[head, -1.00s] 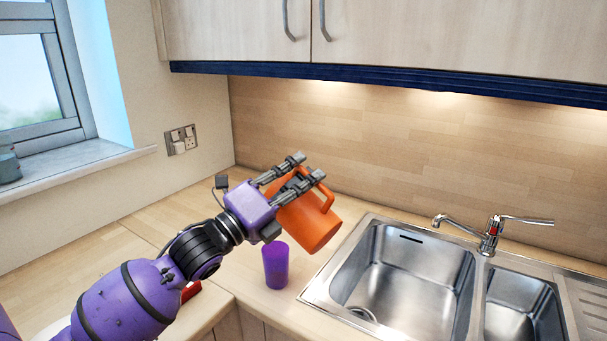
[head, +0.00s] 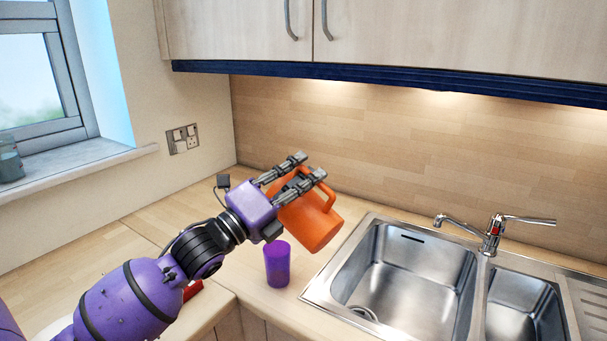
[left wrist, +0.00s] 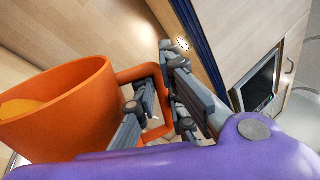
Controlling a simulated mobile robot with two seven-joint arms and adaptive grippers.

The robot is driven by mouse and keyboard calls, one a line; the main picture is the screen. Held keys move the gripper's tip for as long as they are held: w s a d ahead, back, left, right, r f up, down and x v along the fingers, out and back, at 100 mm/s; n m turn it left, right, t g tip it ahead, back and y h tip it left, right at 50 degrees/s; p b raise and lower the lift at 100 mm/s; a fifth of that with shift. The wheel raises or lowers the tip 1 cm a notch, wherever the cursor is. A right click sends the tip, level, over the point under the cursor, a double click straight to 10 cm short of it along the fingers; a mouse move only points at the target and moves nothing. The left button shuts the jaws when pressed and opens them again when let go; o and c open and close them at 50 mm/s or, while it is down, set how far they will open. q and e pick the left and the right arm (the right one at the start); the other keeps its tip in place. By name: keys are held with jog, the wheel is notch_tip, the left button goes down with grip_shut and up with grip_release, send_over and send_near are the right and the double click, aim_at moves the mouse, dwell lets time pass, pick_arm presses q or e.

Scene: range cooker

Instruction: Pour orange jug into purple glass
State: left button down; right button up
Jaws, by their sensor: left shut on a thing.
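The orange jug (head: 309,223) is held by my left gripper (head: 305,172) and tilted, above and to the right of the purple glass. In the left wrist view the jug (left wrist: 62,115) is at the left, with orange contents (left wrist: 22,108) inside, and the gripper fingers (left wrist: 160,108) are shut around its handle. The purple glass (head: 277,265) stands upright on the counter near the front edge, left of the sink; its lower part looks darker than its upper part. No stream between jug and glass can be made out. My right gripper is not in view.
A steel sink (head: 345,258) with two bowls and a tap (head: 492,232) lies to the right. Wall cabinets (head: 430,35) hang above. A red object (head: 194,290) is partly hidden behind my left arm. The counter (head: 165,220) along the back left is clear.

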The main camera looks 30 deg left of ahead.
pick_arm(q)
jog(key=shift+a, duration=0.15)
jog(key=shift+w+a+f+n+t, duration=0.1)
jog(key=shift+a+n+t, duration=0.25)
jog(key=shift+n, duration=0.45)
jog(key=shift+a+y, duration=0.1)
jog(key=shift+y, duration=0.3)
jog(key=shift+f, duration=0.1)
dwell(0.8)
jog(key=shift+p, duration=0.3)
